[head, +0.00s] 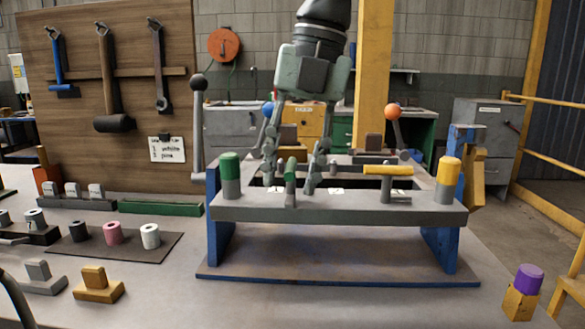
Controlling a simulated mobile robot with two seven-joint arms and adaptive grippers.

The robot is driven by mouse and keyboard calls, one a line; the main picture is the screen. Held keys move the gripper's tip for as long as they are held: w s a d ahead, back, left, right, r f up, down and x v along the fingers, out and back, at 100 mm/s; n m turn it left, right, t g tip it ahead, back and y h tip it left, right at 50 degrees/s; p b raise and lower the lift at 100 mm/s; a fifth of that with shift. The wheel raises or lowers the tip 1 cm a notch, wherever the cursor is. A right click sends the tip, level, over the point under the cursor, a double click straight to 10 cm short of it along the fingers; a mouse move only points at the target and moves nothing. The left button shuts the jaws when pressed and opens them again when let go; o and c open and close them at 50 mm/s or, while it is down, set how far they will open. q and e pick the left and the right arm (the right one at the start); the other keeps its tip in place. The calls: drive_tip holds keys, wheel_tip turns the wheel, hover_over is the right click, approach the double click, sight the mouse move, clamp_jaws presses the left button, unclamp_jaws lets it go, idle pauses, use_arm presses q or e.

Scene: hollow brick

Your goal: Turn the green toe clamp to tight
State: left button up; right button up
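The green toe clamp (290,176) stands on the front bar of the blue-legged fixture (335,213), left of the middle. Its green handle shows end-on, roughly pointing toward me. My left gripper (293,182) hangs down from above with its fingers apart, one on each side of the green handle. Gaps show between the handle and both fingers, so it looks open. Whether the fingers are level with the handle in depth is hard to tell. A second clamp with a yellow handle (388,170) lies crosswise to the right. My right gripper is not in view.
A green-topped post (231,175) and a yellow-topped post (447,181) stand at the bar's ends. Ball-topped levers, black (198,82) and orange (393,112), rise behind. Cylinders on a dark mat (155,249) lie left.

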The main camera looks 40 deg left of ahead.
use_arm(q)
wheel_tip(320, 180, up, 12)
drive_tip(key=w+d, duration=0.1)
drive_tip(key=d, duration=0.1)
drive_tip(key=shift+w+f, duration=0.15)
idle(0.8)
